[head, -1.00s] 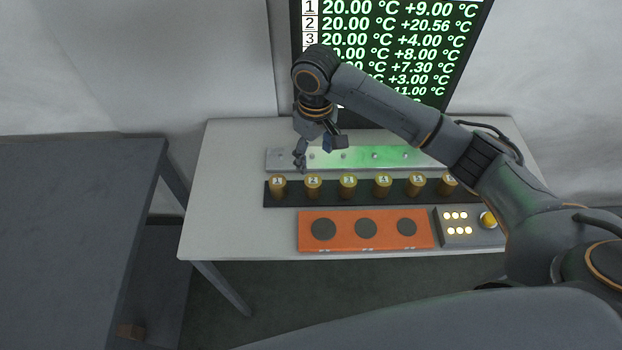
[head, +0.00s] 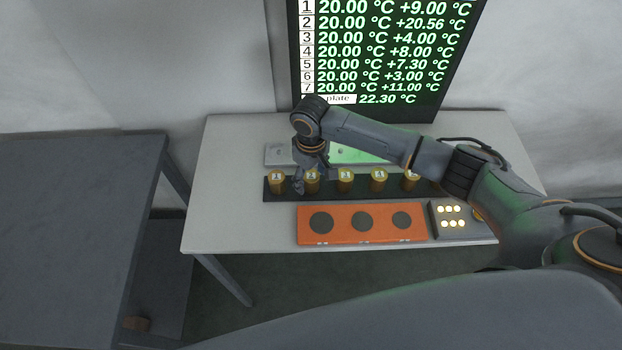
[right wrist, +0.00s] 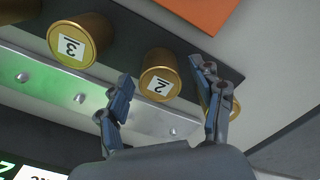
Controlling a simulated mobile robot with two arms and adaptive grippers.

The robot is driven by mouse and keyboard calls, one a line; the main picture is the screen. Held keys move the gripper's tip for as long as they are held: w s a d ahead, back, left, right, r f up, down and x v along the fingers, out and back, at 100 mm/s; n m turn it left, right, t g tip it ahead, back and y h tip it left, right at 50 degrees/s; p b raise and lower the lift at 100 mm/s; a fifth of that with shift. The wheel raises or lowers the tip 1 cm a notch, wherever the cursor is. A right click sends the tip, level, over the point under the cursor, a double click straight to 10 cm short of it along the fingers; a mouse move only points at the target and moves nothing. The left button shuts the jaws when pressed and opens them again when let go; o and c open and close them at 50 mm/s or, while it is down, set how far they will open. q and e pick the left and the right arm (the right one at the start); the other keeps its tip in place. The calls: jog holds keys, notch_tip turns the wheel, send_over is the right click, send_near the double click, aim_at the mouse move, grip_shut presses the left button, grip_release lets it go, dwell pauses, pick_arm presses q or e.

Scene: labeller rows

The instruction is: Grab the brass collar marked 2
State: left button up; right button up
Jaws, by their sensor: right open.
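The brass collar marked 2 (head: 313,184) stands upright in the row on the black rack (head: 294,197), between collars 1 (head: 277,181) and 3 (head: 346,181). My right gripper (head: 312,177) is open at collar 2, one finger on its left side. In the right wrist view, collar 2 (right wrist: 159,76) shows between the open fingertips (right wrist: 163,72) and a little beyond them. I cannot tell whether a finger touches it. Collar 3 (right wrist: 82,38) is left of the fingers there; collar 1 (right wrist: 232,106) is partly hidden behind the right finger. My left gripper is not in view.
Collar 4 (head: 379,179) stands farther right; my arm covers the row's right end. An orange plate (head: 342,237) with three dark discs and a control box (head: 447,235) lie in front. A silver, green-lit bar (head: 355,153) lies behind. A screen (head: 385,60) stands at the back.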

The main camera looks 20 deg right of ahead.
jog(key=c, duration=1.3)
jog(key=shift+r, duration=0.1)
jog(key=shift+c, duration=0.2)
